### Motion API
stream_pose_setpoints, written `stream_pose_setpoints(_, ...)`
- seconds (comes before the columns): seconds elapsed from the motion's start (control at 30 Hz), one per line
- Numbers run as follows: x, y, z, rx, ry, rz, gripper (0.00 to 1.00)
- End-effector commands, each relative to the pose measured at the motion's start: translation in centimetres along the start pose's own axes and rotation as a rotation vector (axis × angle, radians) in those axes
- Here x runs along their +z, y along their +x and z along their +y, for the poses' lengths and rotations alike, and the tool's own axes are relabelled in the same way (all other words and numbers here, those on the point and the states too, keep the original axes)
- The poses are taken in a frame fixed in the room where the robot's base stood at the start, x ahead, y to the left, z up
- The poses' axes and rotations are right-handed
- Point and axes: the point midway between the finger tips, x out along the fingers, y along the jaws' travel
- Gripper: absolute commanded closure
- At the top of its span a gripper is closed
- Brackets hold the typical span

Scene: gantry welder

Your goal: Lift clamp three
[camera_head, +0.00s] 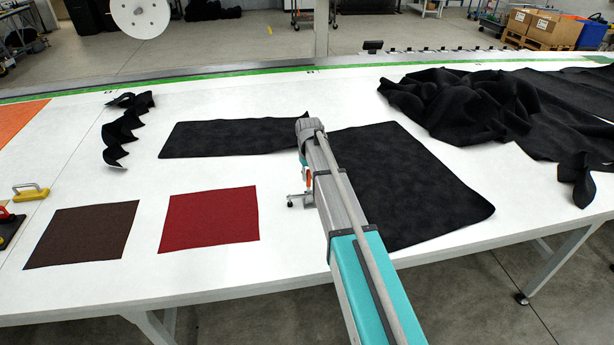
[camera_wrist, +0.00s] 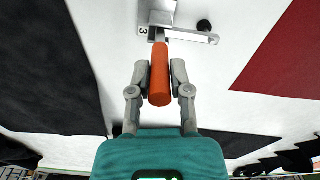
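Clamp three is a grey metal toggle clamp with an orange handle, marked "3" in the wrist view (camera_wrist: 160,85). Its metal base lies at the top of that view, with an arm ending in a dark round foot. In the head view the clamp (camera_head: 300,200) shows just left of my arm, low at the white table. My gripper (camera_wrist: 160,76) has a finger on each side of the orange handle, and both appear to touch it.
The white table (camera_head: 70,170) carries flat black fabric panels (camera_head: 405,185), a red square (camera_head: 210,217) and a brown square (camera_head: 82,235). Crumpled black fabric (camera_head: 460,100) lies at the right. A yellow-handled tool (camera_head: 30,193) sits at the left edge.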

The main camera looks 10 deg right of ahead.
Motion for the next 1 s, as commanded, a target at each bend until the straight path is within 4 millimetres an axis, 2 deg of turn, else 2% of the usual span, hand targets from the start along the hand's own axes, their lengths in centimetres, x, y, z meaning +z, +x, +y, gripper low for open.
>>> stream_pose_setpoints(0.2, 0.0, 0.0, 0.0, -0.001, 0.000, 0.000, 1.00)
stream_pose_setpoints(0.23, -0.2, 0.0, -1.0, -0.001, -0.003, 0.000, 1.00)
stream_pose_setpoints(0.4, 0.0, 0.0, -0.3, -0.006, -0.002, 0.001, 1.00)
stream_pose_setpoints(1.0, -0.1, 0.1, -0.7, -0.038, -0.013, 0.005, 1.00)
